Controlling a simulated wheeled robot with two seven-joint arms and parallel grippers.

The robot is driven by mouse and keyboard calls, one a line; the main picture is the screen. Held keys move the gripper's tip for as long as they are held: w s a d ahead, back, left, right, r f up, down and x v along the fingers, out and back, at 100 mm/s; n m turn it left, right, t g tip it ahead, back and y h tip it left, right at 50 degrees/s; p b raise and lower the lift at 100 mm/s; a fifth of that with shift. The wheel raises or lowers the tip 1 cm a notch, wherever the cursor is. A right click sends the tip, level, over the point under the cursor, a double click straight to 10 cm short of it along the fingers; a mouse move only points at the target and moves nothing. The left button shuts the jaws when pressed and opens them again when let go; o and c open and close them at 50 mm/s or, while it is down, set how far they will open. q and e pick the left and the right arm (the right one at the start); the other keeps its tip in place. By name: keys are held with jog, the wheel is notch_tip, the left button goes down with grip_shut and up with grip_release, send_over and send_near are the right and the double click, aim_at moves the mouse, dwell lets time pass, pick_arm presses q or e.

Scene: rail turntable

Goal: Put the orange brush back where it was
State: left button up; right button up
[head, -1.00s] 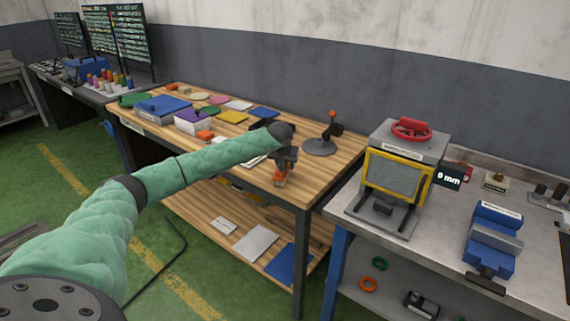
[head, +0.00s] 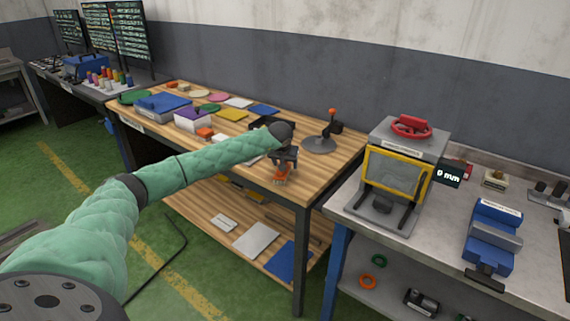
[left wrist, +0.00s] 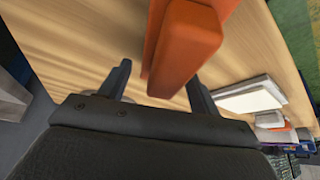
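The orange brush (head: 281,176) is at the front right part of the wooden table (head: 325,172), just below my left gripper (head: 285,163). In the left wrist view the brush (left wrist: 184,48) is close up, reaching in from the top edge toward the space between the fingers of my left gripper (left wrist: 158,74). The fingers are spread, and wood shows between the left finger and the brush, so it is not clamped. Its far end is cut off by the frame. My right gripper is not in view.
A grey round stand with an orange-tipped stick (head: 320,146) stands behind the gripper. Folders, a purple-and-white box (head: 193,121) and a smaller orange block (head: 205,133) lie to the left. A metal bench with a yellow-framed machine (head: 396,175) is at the right.

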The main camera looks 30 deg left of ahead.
pick_arm(q)
jog(key=shift+r, duration=0.1)
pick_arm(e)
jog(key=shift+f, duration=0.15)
